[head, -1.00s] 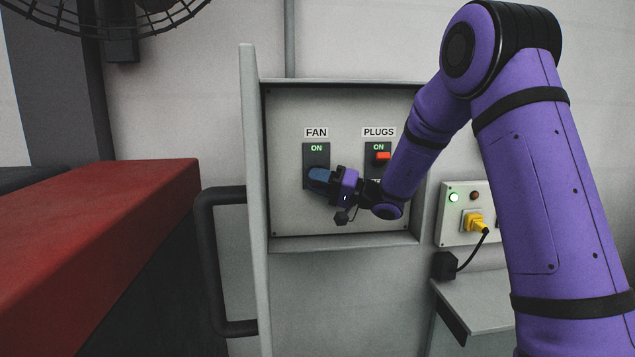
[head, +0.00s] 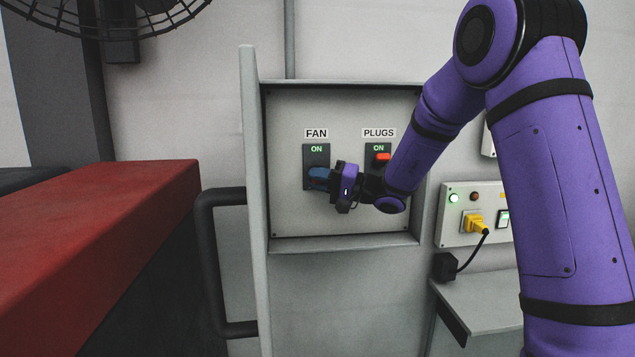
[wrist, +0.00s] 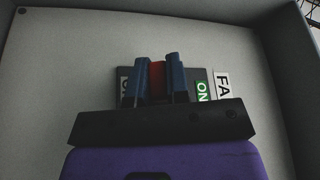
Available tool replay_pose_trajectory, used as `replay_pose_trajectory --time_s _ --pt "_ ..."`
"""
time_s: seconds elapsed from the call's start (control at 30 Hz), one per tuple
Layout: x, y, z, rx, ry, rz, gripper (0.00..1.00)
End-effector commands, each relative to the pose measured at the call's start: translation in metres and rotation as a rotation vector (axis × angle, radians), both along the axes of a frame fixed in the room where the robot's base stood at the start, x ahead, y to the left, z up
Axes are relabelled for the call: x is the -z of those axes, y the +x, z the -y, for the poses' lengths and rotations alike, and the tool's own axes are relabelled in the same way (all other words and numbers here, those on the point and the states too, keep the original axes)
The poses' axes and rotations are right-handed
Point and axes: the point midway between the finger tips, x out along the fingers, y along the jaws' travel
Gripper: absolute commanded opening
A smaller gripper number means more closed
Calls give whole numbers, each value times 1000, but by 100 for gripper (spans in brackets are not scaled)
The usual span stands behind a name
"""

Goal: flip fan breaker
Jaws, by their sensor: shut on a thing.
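The fan breaker (head: 316,160) is a dark plate under a "FAN" label (head: 316,133), with a lit green "ON" at its top. It also shows in the wrist view (wrist: 187,74), turned sideways, with its red lever (wrist: 157,75) between the two blue fingers. My gripper (head: 318,179) is at the lower part of the plate and shut on the red lever. In the head view the fingers hide most of the lever, so its exact position is hard to tell there.
The plugs breaker (head: 378,152) beside it has its red lever up and "ON" lit. The box's open door (head: 252,200) stands at the left with a dark handle (head: 205,260). A red-topped cabinet (head: 110,210) is further left. A socket panel with a yellow plug (head: 474,223) is at the right.

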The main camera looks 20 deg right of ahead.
Motion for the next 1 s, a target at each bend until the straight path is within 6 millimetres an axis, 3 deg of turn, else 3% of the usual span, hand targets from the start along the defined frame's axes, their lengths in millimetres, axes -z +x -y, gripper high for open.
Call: replay_pose_trajectory --time_s 1.0 --pt "-41 3 1 2 169 -861 0"
